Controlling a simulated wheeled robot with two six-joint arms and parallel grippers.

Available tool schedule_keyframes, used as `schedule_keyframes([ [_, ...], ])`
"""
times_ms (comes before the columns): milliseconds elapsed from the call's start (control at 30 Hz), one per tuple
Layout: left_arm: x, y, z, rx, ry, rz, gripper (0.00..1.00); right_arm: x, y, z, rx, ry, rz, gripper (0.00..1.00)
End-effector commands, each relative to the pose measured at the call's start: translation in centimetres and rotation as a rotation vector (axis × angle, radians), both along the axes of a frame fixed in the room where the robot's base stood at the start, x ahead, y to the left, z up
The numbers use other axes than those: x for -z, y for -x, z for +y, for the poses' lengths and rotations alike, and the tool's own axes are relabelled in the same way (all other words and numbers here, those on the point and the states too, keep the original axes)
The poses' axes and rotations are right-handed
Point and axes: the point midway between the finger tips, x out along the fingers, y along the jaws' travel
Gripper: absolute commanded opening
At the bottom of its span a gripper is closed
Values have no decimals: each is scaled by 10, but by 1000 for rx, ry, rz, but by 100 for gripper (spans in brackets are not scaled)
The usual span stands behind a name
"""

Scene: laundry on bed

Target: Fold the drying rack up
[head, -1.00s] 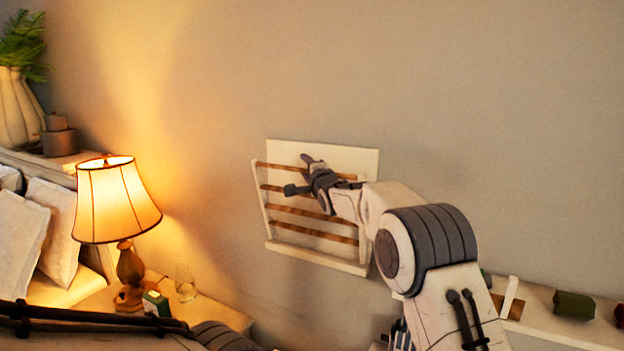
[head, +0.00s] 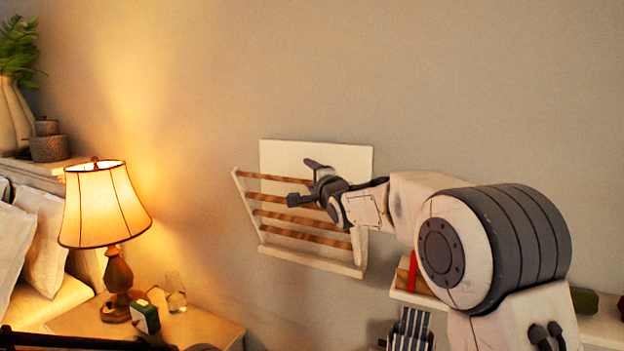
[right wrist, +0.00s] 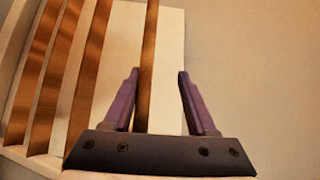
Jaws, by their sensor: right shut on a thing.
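The drying rack has a white back panel (head: 345,155) on the wall and a white-sided frame with several brown wooden rods (head: 275,213). The frame leans out from the panel at its top and meets it at the bottom ledge. My right gripper (head: 302,181) is at the upper rods, on the right half of the rack, and is shut on the rack. In the right wrist view, one rod (right wrist: 147,60) passes between the two purple fingers, nearer the left one. The gripper hides part of the rods. My left gripper is out of view.
A lit lamp (head: 106,205), a green box (head: 145,316) and a glass (head: 175,292) stand on the nightstand (head: 215,330) at lower left. A white shelf (head: 600,328) with small items is at lower right. The wall above the rack is bare.

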Motion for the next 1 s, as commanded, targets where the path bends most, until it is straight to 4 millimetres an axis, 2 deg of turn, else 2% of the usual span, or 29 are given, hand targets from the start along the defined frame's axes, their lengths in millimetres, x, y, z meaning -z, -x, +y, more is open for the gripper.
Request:
schedule_keyframes([
  [333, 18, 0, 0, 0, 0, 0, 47, 0, 23, -7, 0, -3, -14, 47],
  [1000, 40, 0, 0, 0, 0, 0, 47, 6, 68, -20, -1, -3, -16, 47],
])
